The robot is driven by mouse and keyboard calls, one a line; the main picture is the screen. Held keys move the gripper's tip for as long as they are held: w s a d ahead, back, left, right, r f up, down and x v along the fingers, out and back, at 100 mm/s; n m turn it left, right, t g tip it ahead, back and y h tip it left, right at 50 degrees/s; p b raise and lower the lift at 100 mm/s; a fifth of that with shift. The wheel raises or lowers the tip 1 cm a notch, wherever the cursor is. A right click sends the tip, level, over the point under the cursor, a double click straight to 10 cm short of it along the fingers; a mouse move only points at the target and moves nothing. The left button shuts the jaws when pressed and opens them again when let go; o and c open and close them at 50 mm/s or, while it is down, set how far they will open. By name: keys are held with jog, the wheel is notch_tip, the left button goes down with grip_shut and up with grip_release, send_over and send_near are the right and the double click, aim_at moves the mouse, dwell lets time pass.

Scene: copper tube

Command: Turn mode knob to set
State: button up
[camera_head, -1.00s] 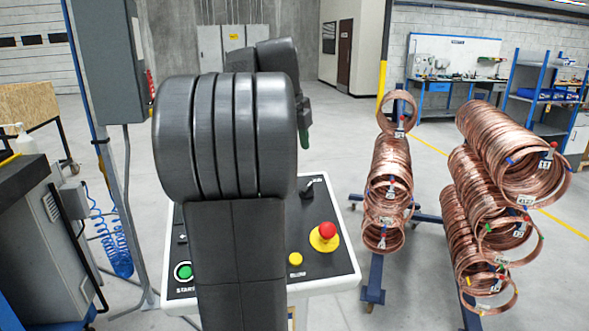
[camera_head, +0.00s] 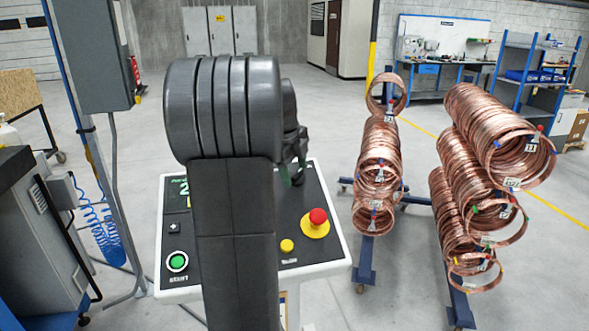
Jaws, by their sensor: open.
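The control panel (camera_head: 325,253) is a dark face with a white rim, in the middle of the head view. The mode knob does not show clearly; the panel's upper right part is covered by my gripper (camera_head: 297,176). My gripper is partly hidden behind my own arm, and its dark fingers point down over that part of the panel. It looks open, with nothing seen between the fingers. I cannot tell whether it touches the knob.
The panel also has a red emergency button (camera_head: 317,217) on a yellow base, a yellow button (camera_head: 287,246), a green start button (camera_head: 177,261) and a partly covered green display (camera_head: 178,193). Copper coils (camera_head: 378,165) hang on blue racks to the right.

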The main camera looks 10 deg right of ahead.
jog(key=shift+f, duration=0.25)
jog(key=c, duration=1)
